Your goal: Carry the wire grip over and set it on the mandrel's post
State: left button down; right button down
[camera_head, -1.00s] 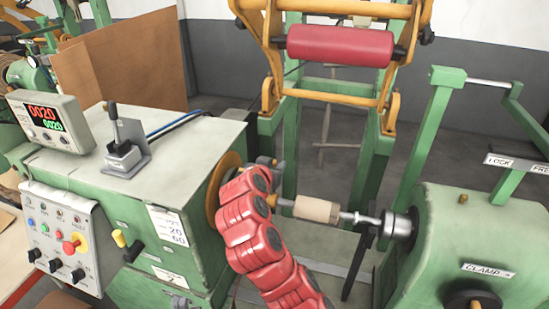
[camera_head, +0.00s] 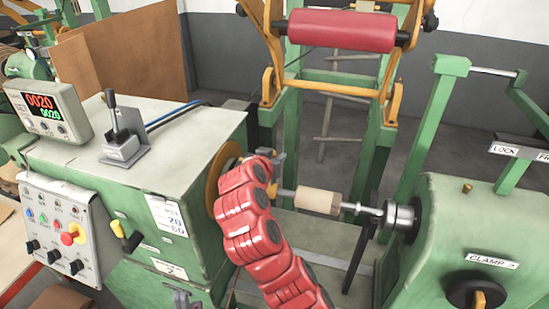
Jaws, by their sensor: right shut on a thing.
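The mandrel, a pale wooden core (camera_head: 318,202) on a metal shaft, lies level between the orange-brown faceplate (camera_head: 214,182) on the left and the tailstock chuck (camera_head: 400,216) on the right. My right arm, red and jointed, rises from the bottom edge. Its gripper (camera_head: 274,168) is by the faceplate, at the left end of the shaft, and is mostly hidden by the arm. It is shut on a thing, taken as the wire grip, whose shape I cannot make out. I cannot pick out the post clearly. My left gripper is not in view.
The green winder cabinet (camera_head: 120,185) with a lever (camera_head: 113,125) and a counter display (camera_head: 45,110) stands left. The green tailstock (camera_head: 460,230) stands right. A red roller (camera_head: 342,30) in a yellow frame hangs behind. Open space lies below the shaft.

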jog(key=shift+f, duration=0.1)
dwell(0.4)
jog(key=shift+f+b, duration=1.15)
jog(key=shift+f, duration=0.05)
jog(key=shift+f+b, duration=0.85)
jog(key=c, duration=0.5)
grip_release()
